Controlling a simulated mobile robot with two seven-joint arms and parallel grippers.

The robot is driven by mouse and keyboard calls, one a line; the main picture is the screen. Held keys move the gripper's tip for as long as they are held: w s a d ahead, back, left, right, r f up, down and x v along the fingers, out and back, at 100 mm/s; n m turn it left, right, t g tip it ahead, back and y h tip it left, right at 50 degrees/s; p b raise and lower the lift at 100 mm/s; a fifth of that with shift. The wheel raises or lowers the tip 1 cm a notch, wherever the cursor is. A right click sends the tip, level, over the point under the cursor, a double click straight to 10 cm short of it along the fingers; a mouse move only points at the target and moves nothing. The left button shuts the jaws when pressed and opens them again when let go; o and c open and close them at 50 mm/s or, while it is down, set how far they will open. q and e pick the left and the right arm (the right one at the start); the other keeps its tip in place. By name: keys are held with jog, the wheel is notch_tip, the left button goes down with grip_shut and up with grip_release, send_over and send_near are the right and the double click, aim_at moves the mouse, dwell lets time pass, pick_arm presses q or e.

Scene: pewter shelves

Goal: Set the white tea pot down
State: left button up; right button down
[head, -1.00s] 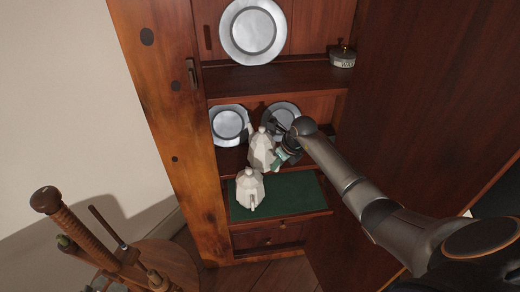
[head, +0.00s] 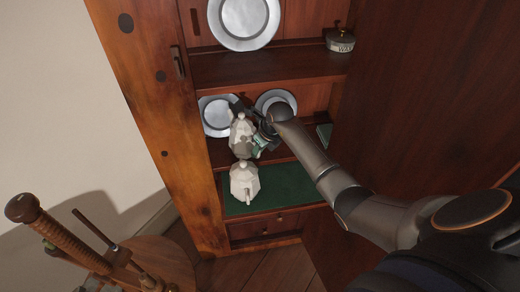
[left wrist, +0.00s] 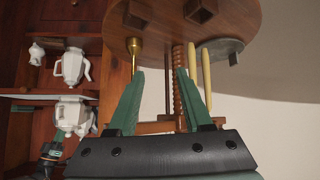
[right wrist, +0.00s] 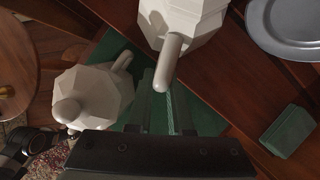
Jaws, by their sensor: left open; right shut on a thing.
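A white faceted tea pot (head: 241,133) is held by my right gripper (head: 259,142) in front of the cabinet's plate shelf. In the right wrist view this tea pot (right wrist: 182,22) is at the top, its rounded stub by the fingertips (right wrist: 165,85). I cannot tell whether its base touches the shelf. A second, similar white tea pot (head: 244,182) stands on the green surface (head: 285,186) below and in front; it also shows in the right wrist view (right wrist: 95,95). My left gripper (left wrist: 158,88) is open and empty, away from the cabinet.
Pewter plates (head: 219,115) and (head: 277,103) stand at the back of the shelf, close behind the held pot. A small green block (head: 325,133) is at the shelf's right. The green surface is clear right of the second pot. A round wooden table (head: 160,268) stands at lower left.

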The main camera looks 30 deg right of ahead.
jog(key=shift+w+r, duration=0.1)
jog(key=shift+w, duration=0.05)
jog(key=c, duration=0.8)
grip_release()
jog(key=shift+f, duration=0.2)
